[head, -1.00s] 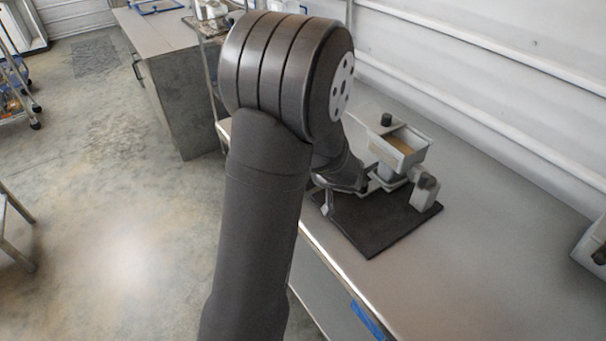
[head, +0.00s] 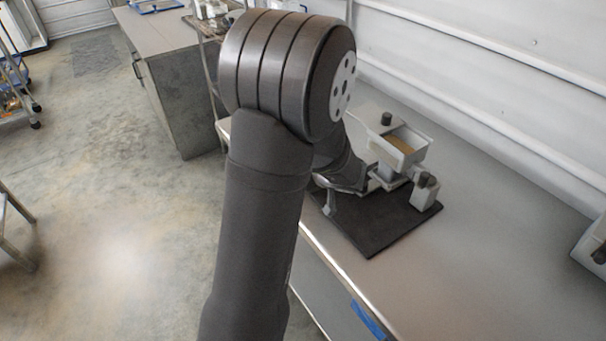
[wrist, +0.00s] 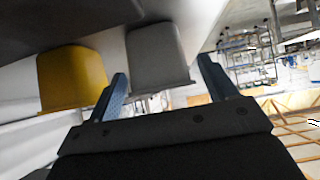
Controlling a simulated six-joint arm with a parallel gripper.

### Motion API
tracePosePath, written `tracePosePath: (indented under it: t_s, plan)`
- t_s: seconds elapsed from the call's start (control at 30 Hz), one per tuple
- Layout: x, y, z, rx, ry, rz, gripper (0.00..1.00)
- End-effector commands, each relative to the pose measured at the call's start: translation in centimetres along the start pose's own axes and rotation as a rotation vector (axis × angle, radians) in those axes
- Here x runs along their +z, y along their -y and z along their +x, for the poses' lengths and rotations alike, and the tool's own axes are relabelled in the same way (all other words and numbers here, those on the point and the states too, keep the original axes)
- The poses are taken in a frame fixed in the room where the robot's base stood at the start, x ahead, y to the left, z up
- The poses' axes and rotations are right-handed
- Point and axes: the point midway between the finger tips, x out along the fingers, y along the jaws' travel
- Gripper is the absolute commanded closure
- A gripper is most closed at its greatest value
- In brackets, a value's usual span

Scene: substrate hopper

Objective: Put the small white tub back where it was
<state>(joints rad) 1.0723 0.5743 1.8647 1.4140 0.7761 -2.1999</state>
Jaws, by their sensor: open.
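The small white tub (wrist: 158,58) shows in the wrist view as a pale grey-white cup, with its wider rim toward the picture's bottom. My gripper (wrist: 161,72) is open, its two blue fingers on either side of the tub in the picture. The tub nearly fills the gap; I cannot tell whether either finger touches it. In the head view my arm hides most of the gripper, near the left part of the dark mat, and I cannot make out the tub there.
A yellow tub (wrist: 75,78) is left of the white one, just outside my left finger. In the head view, a hopper with tan material (head: 403,146) and a grey block with a dark knob (head: 425,190) stand by the dark mat (head: 375,228).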

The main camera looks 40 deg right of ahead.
Motion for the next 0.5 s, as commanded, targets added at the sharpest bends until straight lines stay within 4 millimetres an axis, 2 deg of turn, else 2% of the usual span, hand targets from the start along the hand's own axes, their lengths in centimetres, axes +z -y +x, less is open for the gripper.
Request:
tracePosePath:
  t_s: [0.3, 0.5]
  plan:
    - [0.0, -0.1, -6.5, 0.004, -0.001, 0.002, 0.22]
    - [0.0, -0.1, -9.8, 0.003, 0.0, 0.001, 0.22]
